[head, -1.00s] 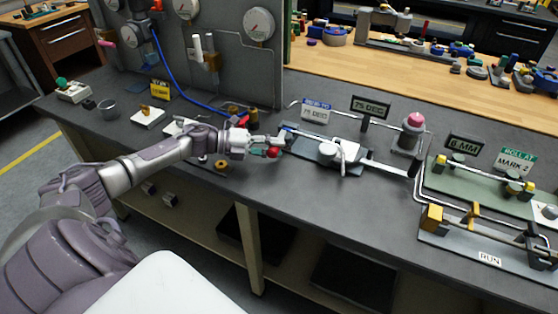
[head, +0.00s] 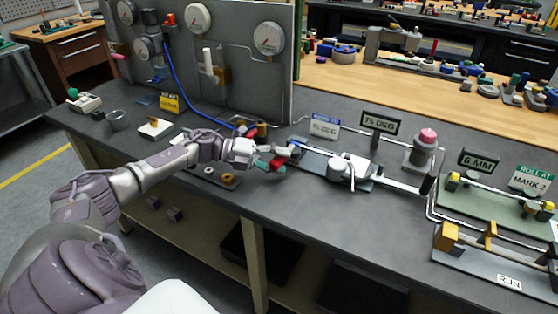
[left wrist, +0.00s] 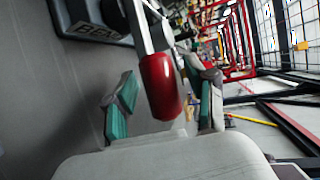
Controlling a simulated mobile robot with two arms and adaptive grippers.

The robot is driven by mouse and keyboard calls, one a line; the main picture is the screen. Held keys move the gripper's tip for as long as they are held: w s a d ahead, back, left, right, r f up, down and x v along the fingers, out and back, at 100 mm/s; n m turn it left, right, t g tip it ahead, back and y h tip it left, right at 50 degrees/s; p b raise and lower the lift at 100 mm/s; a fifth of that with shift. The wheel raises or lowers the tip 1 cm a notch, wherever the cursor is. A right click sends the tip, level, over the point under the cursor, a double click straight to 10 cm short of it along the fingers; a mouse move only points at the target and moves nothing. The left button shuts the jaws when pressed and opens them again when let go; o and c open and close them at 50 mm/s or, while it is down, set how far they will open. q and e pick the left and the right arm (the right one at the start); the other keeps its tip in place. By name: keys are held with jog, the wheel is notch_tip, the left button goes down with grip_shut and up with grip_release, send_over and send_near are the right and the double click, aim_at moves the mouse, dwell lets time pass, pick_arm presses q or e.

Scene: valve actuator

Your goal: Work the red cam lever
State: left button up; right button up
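The red cam lever (head: 278,163) sticks out at the left end of a grey fixture (head: 318,160) on the bench. In the left wrist view its rounded red handle (left wrist: 161,86) sits on a metal arm. My left gripper (head: 276,160) is at the handle. The left wrist view shows its two teal-padded fingers (left wrist: 165,108) apart, one on each side of the handle. A clear gap shows on the left side; the right finger is closer, and I cannot tell whether it touches. My right gripper is not in view.
A sign reading 75 DEG (head: 380,122) stands behind the fixture. A white cylinder part (head: 342,172) sits on the fixture's right half. A small plate with rings (head: 227,178) lies left of my gripper. A gauge panel (head: 225,60) stands behind. The bench front is clear.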

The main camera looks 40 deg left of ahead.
pick_arm(q)
jog(key=shift+a, duration=0.1)
jog(key=v, duration=1.2)
